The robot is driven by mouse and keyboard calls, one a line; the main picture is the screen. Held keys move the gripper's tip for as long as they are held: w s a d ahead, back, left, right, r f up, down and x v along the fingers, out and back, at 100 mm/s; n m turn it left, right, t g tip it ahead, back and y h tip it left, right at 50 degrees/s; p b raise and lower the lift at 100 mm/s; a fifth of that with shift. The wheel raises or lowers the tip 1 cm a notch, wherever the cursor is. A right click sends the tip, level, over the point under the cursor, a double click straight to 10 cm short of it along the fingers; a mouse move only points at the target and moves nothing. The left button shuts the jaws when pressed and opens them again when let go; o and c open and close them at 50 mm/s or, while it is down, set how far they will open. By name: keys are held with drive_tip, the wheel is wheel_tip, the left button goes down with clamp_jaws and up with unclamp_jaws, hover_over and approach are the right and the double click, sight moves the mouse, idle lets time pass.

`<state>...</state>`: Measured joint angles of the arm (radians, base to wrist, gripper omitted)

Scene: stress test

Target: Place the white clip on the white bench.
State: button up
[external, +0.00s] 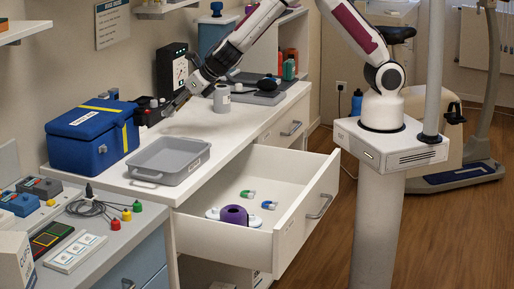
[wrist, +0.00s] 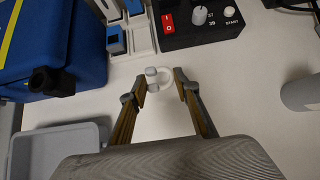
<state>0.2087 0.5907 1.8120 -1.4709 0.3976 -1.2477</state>
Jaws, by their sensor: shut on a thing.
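The white clip (wrist: 166,75) shows in the wrist view between the tips of my gripper (wrist: 161,90); it is a small curved piece with rounded grey-white ends. My gripper is shut on it, with both fingers angled in toward it. In the external view my gripper (external: 154,113) is over the back of the white bench (external: 222,135), between the blue box and the black device. The clip cannot be made out there. The white bench top also shows in the wrist view (wrist: 240,95). The gap between clip and bench is hard to judge.
A blue box (external: 92,140) stands left of my gripper and a grey tray (external: 168,160) in front. A black device (external: 172,70) is behind. A grey cup (external: 222,98) stands to the right.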

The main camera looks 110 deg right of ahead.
drive_tip(key=shift+f, duration=0.8)
drive_tip(key=shift+f, duration=2.1)
drive_tip(key=shift+f, duration=0.1)
drive_tip(key=o, duration=0.8)
drive_tip(key=shift+v, duration=6.1)
